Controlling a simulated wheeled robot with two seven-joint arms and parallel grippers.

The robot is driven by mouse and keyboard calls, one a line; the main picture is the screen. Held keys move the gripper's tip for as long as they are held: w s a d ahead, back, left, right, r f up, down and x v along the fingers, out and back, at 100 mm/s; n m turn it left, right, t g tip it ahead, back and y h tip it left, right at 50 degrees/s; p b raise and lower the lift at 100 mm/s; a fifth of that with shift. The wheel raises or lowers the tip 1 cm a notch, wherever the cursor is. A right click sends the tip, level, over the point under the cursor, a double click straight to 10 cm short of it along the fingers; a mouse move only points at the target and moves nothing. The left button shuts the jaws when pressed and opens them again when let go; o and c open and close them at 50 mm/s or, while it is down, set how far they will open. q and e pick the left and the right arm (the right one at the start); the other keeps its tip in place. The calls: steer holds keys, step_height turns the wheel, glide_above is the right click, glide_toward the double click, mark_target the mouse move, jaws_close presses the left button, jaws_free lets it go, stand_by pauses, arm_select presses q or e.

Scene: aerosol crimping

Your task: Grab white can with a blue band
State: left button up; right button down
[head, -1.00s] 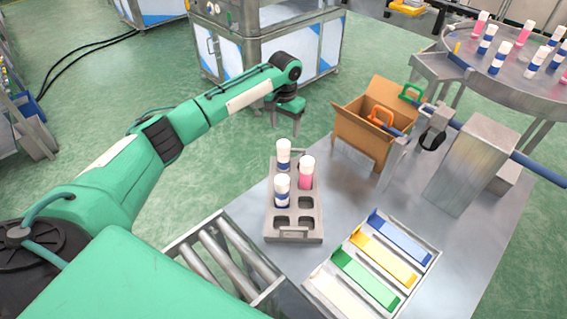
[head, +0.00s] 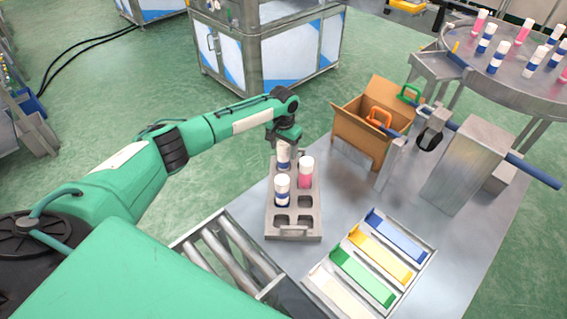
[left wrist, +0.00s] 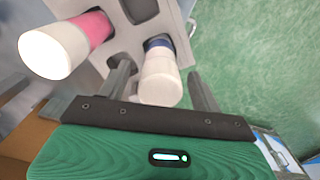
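A grey tray (head: 294,232) on the metal table holds three upright white-capped cans. One white can with a blue band (head: 284,158) stands in the back left slot, another white can with a blue band (head: 282,190) stands nearer, and a pink can (head: 306,172) is at the right. My left gripper (head: 284,142) is over the back blue-banded can and hides its top. In the left wrist view this can (left wrist: 161,78) lies between the two spread fingers (left wrist: 162,88), with visible gaps. The pink can (left wrist: 62,46) is beside it. My right gripper is not visible.
An open cardboard box (head: 358,140) with orange and green handled items stands behind right of the tray. A rack of coloured bins (head: 365,270) lies front right, rollers (head: 228,252) front left. A round table (head: 512,72) with several cans is at the far right.

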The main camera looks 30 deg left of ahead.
arm_select(q)
jaws_close()
steer(key=shift+r, duration=0.1)
